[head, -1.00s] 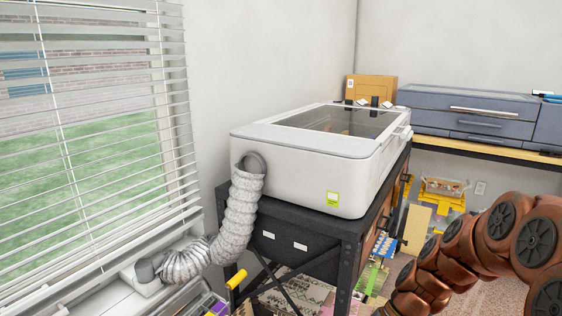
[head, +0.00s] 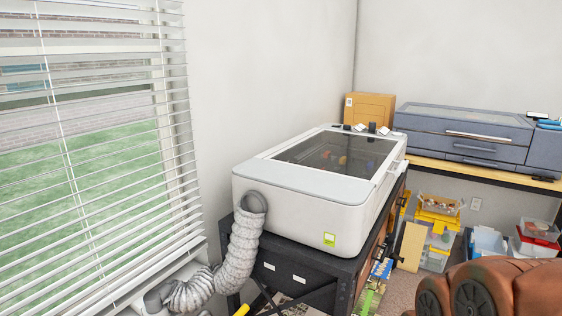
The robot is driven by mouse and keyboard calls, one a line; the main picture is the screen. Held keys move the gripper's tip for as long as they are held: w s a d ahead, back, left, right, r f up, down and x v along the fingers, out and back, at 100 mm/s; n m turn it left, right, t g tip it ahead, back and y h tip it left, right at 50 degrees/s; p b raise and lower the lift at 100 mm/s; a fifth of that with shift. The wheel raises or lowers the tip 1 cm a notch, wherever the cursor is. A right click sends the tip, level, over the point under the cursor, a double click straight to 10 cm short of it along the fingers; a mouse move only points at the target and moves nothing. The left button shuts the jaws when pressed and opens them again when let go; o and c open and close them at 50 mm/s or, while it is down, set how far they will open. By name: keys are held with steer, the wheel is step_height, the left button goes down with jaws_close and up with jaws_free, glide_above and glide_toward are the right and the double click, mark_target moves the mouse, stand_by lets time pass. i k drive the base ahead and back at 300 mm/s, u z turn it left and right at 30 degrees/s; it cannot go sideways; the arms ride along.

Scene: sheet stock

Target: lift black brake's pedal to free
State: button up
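No black brake or pedal shows in the head view. A black stand (head: 317,279) carries a white machine with a dark glass lid (head: 300,199); its lower part and feet are cut off by the bottom edge of the picture. My gripper is out of the picture, so its state cannot be seen. Only copper-brown links of my arm show at the lower right, right of the stand.
A ribbed grey hose (head: 240,256) runs from the machine toward the window blinds (head: 100,150). A blue-grey machine (head: 465,135) sits on a shelf (head: 490,170) at the back right. Yellow bins (head: 437,216), a tan board (head: 412,246) and a red-lidded box (head: 539,232) stand below it.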

mark_target(395, 255)
steer(key=z, duration=0.65)
steer(key=k, duration=0.3)
steer(key=z, duration=1.1)
steer(key=i, duration=3.5)
steer(key=u, duration=1.45)
steer(key=i, duration=0.8)
steer(key=u, duration=1)
